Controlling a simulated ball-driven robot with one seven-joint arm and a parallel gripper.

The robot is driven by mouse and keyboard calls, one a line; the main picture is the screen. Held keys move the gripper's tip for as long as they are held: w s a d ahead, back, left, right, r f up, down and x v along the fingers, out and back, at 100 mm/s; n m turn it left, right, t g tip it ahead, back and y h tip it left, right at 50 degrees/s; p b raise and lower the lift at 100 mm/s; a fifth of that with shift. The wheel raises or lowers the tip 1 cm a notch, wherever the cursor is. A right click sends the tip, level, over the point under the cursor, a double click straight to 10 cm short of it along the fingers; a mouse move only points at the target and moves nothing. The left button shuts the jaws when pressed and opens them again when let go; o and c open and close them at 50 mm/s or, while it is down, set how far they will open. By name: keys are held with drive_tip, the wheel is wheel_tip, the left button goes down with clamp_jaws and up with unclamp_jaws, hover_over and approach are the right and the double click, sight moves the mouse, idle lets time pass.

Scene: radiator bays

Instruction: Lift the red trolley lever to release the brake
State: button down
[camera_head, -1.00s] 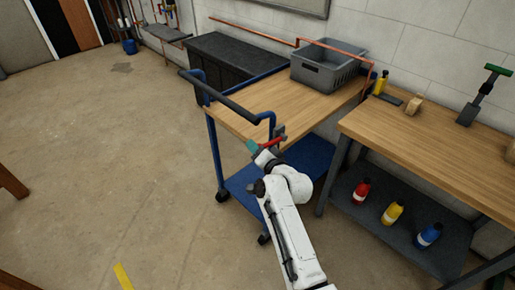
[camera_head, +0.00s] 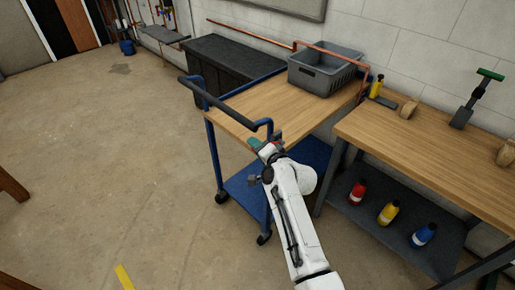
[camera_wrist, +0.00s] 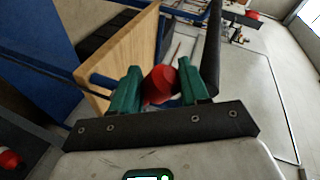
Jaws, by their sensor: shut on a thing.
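The trolley has a blue frame, a wooden top (camera_head: 243,108) and a lower blue shelf (camera_head: 243,185); it stands in the middle of the head view. My gripper (camera_head: 258,144) is at the trolley's near right corner, just below the end of its dark push handle (camera_head: 225,108). In the wrist view, the green fingers of my gripper (camera_wrist: 160,88) are closed on the red lever (camera_wrist: 158,84), whose rounded red end sits between them. In the head view my wrist hides most of the lever. The brake itself cannot be made out.
A grey basket (camera_head: 318,75) stands on the trolley's far end. A workbench (camera_head: 430,140) is close on the right, with red, yellow and blue bottles on its lower shelf (camera_head: 400,235). A dark cabinet (camera_head: 225,68) stands behind. Open floor (camera_head: 100,160) lies to the left.

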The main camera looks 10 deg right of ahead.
drive_tip(key=c, duration=0.8)
unclamp_jaws()
drive_tip(key=shift+w+d+r, duration=0.1)
drive_tip(key=shift+w+r, duration=0.05)
drive_tip(key=shift+r, duration=0.25)
drive_tip(key=shift+o, duration=1)
drive_tip(key=shift+f, duration=0.15)
drive_tip(key=shift+s+d, duration=0.15)
drive_tip(key=shift+s, duration=0.4)
drive_tip(key=v, duration=1)
drive_tip(key=shift+f, duration=0.1)
